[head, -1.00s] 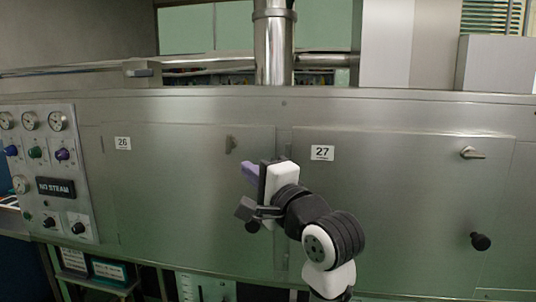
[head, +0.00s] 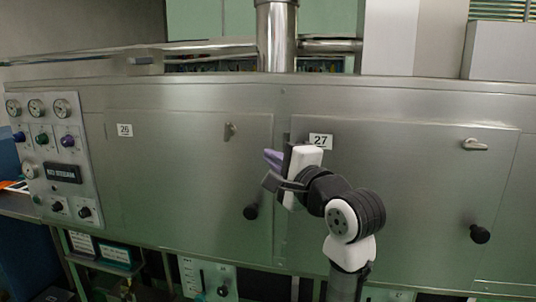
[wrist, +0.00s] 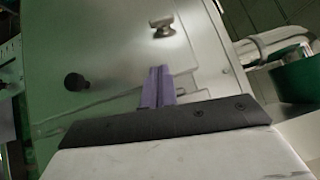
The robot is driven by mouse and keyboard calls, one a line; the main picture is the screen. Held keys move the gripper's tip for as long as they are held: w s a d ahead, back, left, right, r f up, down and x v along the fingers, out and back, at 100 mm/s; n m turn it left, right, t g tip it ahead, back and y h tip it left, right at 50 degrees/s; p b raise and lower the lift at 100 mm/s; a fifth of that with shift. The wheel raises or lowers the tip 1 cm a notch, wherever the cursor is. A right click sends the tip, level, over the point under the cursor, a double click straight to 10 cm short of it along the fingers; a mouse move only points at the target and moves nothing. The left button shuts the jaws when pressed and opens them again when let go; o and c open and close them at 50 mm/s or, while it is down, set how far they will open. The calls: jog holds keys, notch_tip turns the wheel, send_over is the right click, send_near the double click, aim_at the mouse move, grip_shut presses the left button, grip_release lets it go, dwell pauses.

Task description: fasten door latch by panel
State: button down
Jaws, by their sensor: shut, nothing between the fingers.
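Door 26 (head: 175,185), the flat steel door beside the gauge panel (head: 65,165), looks closed. Its small latch (head: 230,131) sits near the upper right corner and looks roughly upright in the head view. A black knob (head: 250,212) is at the door's lower right. My gripper (head: 272,158) is at the seam between doors 26 and 27, right of and below the latch. In the wrist view its purple fingers (wrist: 156,86) are together and empty, apart from a metal latch (wrist: 162,26) ahead. A dark knob (wrist: 74,81) lies left of them.
Door 27 (head: 400,190) on the right has a sideways latch (head: 475,145) and a black knob (head: 480,234). A vertical steel pipe (head: 277,40) and horizontal pipes stand behind the cabinet's top edge. The front of door 26 is clear.

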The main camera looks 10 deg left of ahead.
aim_at(230, 137)
jog(key=p+x, duration=0.2)
jog(key=x, duration=0.5)
jog(key=shift+w+a+r, duration=0.15)
jog(key=shift+w+a, duration=0.05)
jog(key=shift+a+r+p, duration=0.1)
jog(key=shift+a+p, duration=0.45)
jog(key=shift+a, duration=1.4)
